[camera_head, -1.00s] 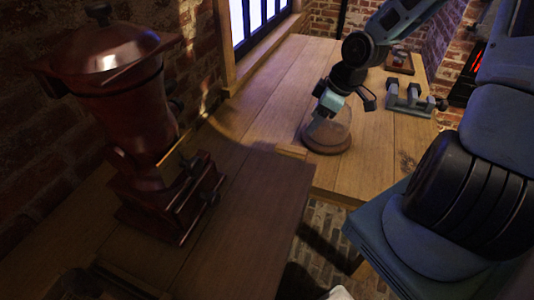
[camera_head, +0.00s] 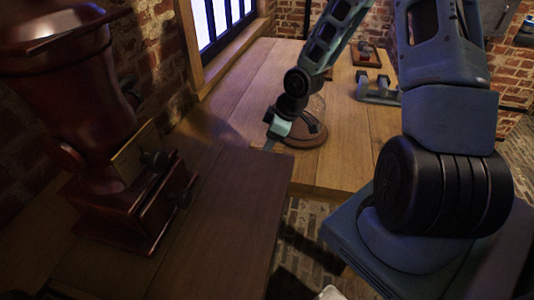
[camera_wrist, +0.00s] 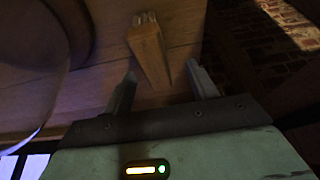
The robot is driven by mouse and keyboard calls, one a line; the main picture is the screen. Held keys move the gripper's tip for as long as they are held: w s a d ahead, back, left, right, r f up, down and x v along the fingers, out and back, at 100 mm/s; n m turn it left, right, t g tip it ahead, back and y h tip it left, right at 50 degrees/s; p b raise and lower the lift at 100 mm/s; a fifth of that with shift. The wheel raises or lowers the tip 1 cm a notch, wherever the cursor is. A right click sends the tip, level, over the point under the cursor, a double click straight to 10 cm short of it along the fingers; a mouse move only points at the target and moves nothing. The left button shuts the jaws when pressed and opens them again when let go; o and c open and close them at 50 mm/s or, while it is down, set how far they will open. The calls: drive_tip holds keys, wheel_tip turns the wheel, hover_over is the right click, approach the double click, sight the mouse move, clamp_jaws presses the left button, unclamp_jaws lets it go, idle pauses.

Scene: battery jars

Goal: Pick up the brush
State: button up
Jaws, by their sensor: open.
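The brush (camera_wrist: 149,52) shows in the wrist view as a tapered wooden handle with short pale bristles at its upper end. It lies on the wooden surface, just beyond my gripper (camera_wrist: 161,72). The two fingers are apart, with the narrow end of the handle pointing between them, and nothing is held. In the head view my gripper (camera_head: 270,141) is low over the near edge of the lit table, left of the glass dome. I cannot make out the brush there.
A glass dome on a round wooden base (camera_head: 305,139) stands close to the right of my gripper. A dark red grinder (camera_head: 130,205) stands on the darker counter (camera_head: 235,205) at left. A metal fixture (camera_head: 377,92) is at the back right of the lit table (camera_head: 345,140).

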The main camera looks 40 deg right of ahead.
drive_tip(key=x, duration=0.3)
drive_tip(key=b+x, duration=0.1)
drive_tip(key=x, duration=0.1)
drive_tip(key=shift+w+d, duration=0.1)
drive_tip(key=shift+d, duration=0.2)
drive_tip(key=c, duration=1.1)
wheel_tip(320, 180, up, 10)
drive_tip(key=p, duration=0.3)
drive_tip(key=o, duration=0.5)
drive_tip(key=c, duration=0.4)
